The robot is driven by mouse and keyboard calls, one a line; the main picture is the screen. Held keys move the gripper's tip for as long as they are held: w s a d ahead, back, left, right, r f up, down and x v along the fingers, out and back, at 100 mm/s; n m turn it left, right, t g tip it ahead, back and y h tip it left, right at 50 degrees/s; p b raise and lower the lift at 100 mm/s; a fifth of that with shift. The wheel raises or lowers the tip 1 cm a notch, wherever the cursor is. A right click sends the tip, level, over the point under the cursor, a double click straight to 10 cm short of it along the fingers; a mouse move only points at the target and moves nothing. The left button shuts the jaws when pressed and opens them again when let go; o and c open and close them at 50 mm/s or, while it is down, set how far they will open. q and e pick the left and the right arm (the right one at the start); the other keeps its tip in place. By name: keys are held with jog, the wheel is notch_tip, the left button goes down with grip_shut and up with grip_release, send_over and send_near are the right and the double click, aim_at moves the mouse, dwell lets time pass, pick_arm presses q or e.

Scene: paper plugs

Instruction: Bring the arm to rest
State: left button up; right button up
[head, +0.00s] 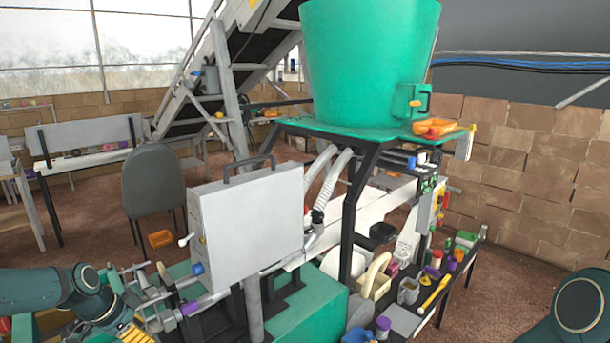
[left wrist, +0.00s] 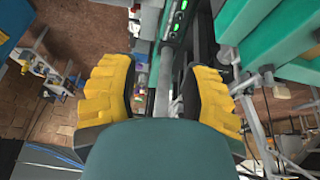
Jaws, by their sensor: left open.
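My left arm (head: 40,290) comes in at the lower left of the head view, in front of the machine. Its gripper (head: 135,334) shows only in part at the bottom edge, as a yellow ribbed finger. In the left wrist view the gripper (left wrist: 160,85) has its two yellow fingers wide apart, with nothing between them. Part of my right arm (head: 580,312) shows at the lower right of the head view. Its gripper is out of the picture.
A grey metal box (head: 248,218) with a handle stands on the green machine base (head: 312,300), close to my left arm. A large green hopper (head: 368,65) rises behind. A black table (head: 462,280) holds several small items. Open floor (head: 500,275) lies at the right.

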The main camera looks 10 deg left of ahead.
pick_arm(q)
jog(key=w+d+f+n+h+b, duration=0.15)
jog(key=d+f+n+b, duration=0.3)
jog(key=d+f, duration=1.5)
jog(key=s+d+f+n+g+b, duration=0.1)
jog(key=s+d+f+n+b, duration=0.3)
jog(key=s+d+f, duration=0.7)
jog(key=s+d+n+y, duration=0.1)
jog(key=s+d, duration=0.1)
jog(key=shift+d+g, duration=0.3)
jog(key=shift+d, duration=0.1)
pick_arm(e)
notch_tip(320, 180, down, 10)
jog(key=shift+w+a+f, duration=0.15)
jog(key=shift+w+a, duration=0.1)
jog(key=shift+w, duration=0.05)
pick_arm(q)
jog(key=shift+a, duration=0.1)
pick_arm(e)
jog(key=shift+w+a, duration=0.1)
